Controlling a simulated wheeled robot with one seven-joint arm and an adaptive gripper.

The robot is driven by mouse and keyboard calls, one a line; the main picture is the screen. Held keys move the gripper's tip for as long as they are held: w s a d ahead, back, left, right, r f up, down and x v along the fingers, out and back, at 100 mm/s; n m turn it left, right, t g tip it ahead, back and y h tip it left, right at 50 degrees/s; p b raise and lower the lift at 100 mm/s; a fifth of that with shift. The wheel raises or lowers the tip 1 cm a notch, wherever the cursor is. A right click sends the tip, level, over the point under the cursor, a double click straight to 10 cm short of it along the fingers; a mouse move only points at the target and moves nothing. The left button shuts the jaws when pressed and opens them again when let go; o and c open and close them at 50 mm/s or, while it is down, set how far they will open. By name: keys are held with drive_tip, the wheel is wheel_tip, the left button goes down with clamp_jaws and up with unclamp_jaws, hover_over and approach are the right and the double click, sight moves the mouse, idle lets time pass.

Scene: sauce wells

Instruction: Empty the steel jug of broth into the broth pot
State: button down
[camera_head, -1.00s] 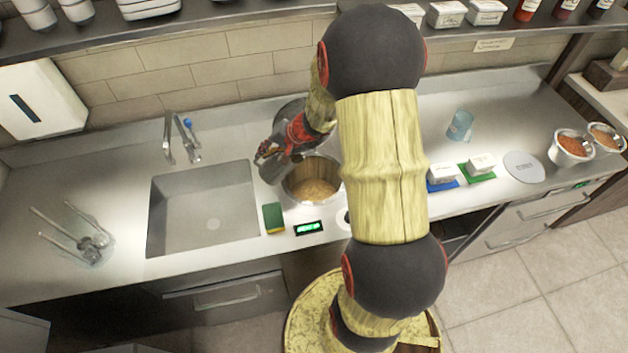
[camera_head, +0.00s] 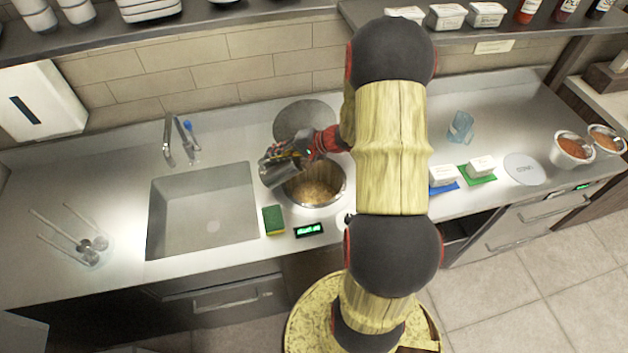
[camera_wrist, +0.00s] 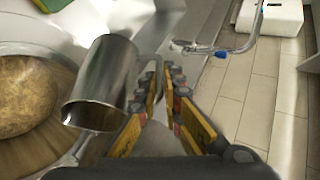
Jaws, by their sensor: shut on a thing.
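The steel jug (camera_head: 281,172) is held tipped, lying well over, at the left rim of the broth pot. My gripper (camera_head: 306,155) is shut on it, behind the pot. In the wrist view the jug (camera_wrist: 108,78) is a shiny cylinder left of my gripper's fingers (camera_wrist: 164,85), its dark open end facing down in the picture. No stream of broth can be made out. The broth pot (camera_head: 341,196) is a round steel pot with brown broth inside; the pot (camera_wrist: 62,62) also shows at the left of the wrist view.
A sink (camera_head: 203,212) with a tap (camera_head: 169,142) lies left of the pot. A green-yellow sponge (camera_head: 273,220) and a lit green display (camera_head: 309,229) are in front. A dark round disc (camera_head: 303,118) lies behind. White blocks on blue and green mats stand to the right.

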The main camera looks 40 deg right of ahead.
drive_tip(key=shift+s+d+f+t+b, duration=0.25)
drive_tip(key=shift+d+f+t+b, duration=0.1)
drive_tip(key=shift+f+b, duration=0.1)
drive_tip(key=shift+s+d+t+y+b, duration=0.3)
drive_tip(key=shift+y+b, duration=0.2)
drive_tip(key=shift+b, duration=0.35)
drive_tip(key=shift+d, duration=0.15)
drive_tip(key=shift+s+d+f+m+t+y+b, duration=0.1)
drive_tip(key=shift+s+d+m+t+y+b, duration=0.15)
drive_tip(key=shift+b, duration=0.6)
drive_tip(key=shift+s+d+f+m+t+y+b, duration=0.15)
drive_tip(key=shift+s+d+t+y+b, duration=0.2)
drive_tip(key=shift+d+b, duration=0.35)
drive_tip(key=shift+s+d+f+m+t+y+b, duration=0.1)
drive_tip(key=shift+s+d+t+b, duration=0.05)
drive_tip(key=shift+s+d+b, duration=0.55)
drive_tip(key=s+d+r+m+t+y+b, duration=0.1)
drive_tip(key=s+d+m+t+y+b, duration=0.1)
drive_tip(key=s+d+t+y+b, duration=0.1)
drive_tip(key=d+t+b, duration=0.1)
drive_tip(key=d+b, duration=0.1)
drive_tip(key=b, duration=0.1)
drive_tip(key=shift+s+d, duration=0.35)
drive_tip(key=shift+a+r, duration=0.1)
drive_tip(key=shift+a, duration=0.05)
